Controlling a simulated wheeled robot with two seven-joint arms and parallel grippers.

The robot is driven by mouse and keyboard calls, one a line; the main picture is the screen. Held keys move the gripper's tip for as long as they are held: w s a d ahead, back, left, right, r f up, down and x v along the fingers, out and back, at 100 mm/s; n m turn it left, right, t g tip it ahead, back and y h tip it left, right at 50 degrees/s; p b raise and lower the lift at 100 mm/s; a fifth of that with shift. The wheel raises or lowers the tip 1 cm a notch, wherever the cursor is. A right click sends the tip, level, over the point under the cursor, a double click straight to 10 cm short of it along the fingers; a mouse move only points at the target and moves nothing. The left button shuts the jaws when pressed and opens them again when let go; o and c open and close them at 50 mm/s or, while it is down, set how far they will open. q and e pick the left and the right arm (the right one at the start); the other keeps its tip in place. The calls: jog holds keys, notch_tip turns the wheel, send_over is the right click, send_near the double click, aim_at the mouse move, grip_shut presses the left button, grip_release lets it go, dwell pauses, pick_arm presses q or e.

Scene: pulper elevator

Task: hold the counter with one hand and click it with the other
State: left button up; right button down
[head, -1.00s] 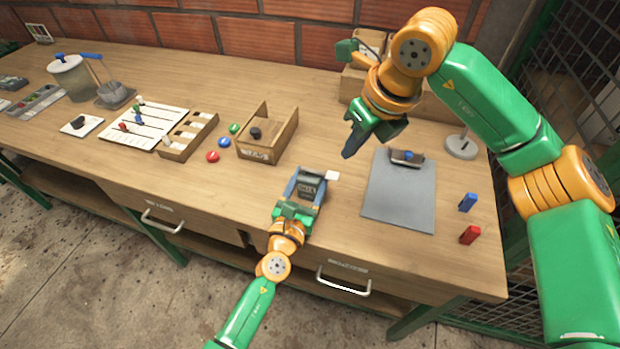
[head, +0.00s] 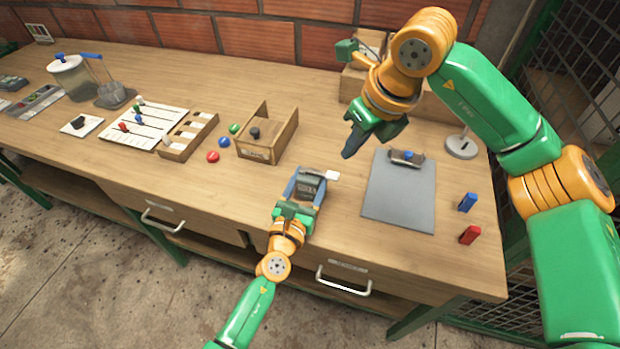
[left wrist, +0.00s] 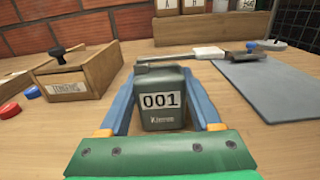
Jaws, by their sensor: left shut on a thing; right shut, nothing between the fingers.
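The counter (head: 308,184) is a dark grey-green box between the two blue fingers of my left gripper (head: 306,187). In the left wrist view the counter (left wrist: 162,112) shows "001" on a white plate. A lever with a white tip (left wrist: 208,52) reaches out to its right at the top; the white tip also shows in the head view (head: 332,176). My left gripper is shut on the counter near the table's front edge. My right gripper (head: 350,152) is shut and empty, pointing down above the table, behind and right of the counter and apart from it.
A grey clipboard (head: 400,200) lies right of the counter, with blue (head: 467,202) and red (head: 469,235) pieces beyond it. An open wooden box (head: 268,133) stands behind left, beside several coloured buttons. Bare tabletop lies around the counter.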

dwell(0.5)
jog(key=w+a+r+m+t+y, duration=0.1)
jog(key=w+a+m+t+y, duration=0.1)
jog(key=a+m, duration=0.4)
jog(key=shift+w+r+t+y, duration=0.4)
jog(key=shift+w+y, duration=0.5)
jog(key=shift+y, duration=0.2)
jog(key=shift+f, duration=0.1)
send_over(316, 179)
jog(key=shift+f, duration=4.4)
jog(key=shift+f, duration=0.4)
